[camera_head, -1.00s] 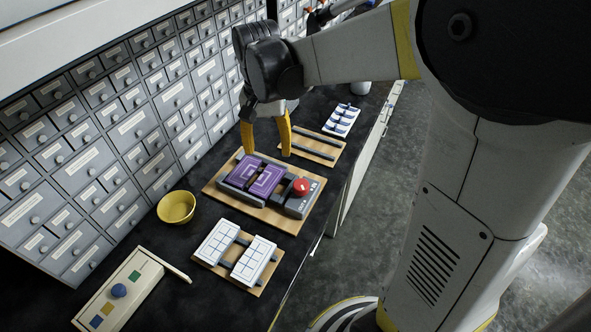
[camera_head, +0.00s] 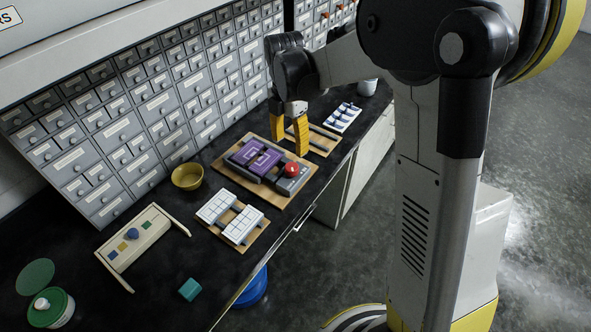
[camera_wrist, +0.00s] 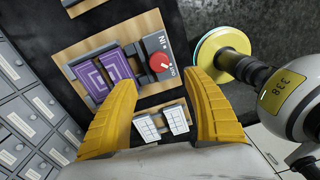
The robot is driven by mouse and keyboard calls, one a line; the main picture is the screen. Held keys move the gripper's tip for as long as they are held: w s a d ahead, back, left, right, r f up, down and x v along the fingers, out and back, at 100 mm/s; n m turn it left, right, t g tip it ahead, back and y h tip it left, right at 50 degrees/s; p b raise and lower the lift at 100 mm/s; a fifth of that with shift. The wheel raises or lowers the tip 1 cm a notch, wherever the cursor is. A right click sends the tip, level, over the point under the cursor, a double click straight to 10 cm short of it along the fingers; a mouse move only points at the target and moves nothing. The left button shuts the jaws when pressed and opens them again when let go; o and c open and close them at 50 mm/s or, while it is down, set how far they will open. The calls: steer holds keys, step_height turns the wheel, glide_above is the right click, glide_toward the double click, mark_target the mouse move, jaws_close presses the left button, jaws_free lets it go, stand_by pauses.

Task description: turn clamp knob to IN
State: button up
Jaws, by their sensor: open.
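The clamp knob (camera_head: 291,170) is a red round knob on a grey block at the right end of the clamp. In the wrist view the knob (camera_wrist: 160,62) lies between the labels IN and OUT; its pale mark seems to face OUT. A purple patterned piece (camera_head: 255,158), split by a gap, sits in the clamp on a wooden board (camera_head: 285,201). My gripper (camera_head: 290,146) has two yellow fingers, open and empty, above the board's far side. In the wrist view the open fingers (camera_wrist: 160,83) straddle the knob's direction, apart from it.
A white tiled piece on a board (camera_head: 226,235) and a yellow bowl (camera_head: 187,177) stand nearby. A board with dark bars (camera_head: 322,140) and a blue-white rack (camera_head: 344,117) lie beyond. Drawer cabinets (camera_head: 165,110) line the counter's back. A teal cube (camera_head: 190,289) sits in front.

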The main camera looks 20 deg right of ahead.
mark_target(291, 167)
step_height(291, 167, down, 10)
steer(key=b, duration=0.2)
steer(key=shift+f+b, duration=0.15)
steer(key=shift+b, duration=0.25)
steer(key=shift+s, duration=0.1)
steer(key=c, duration=1.2)
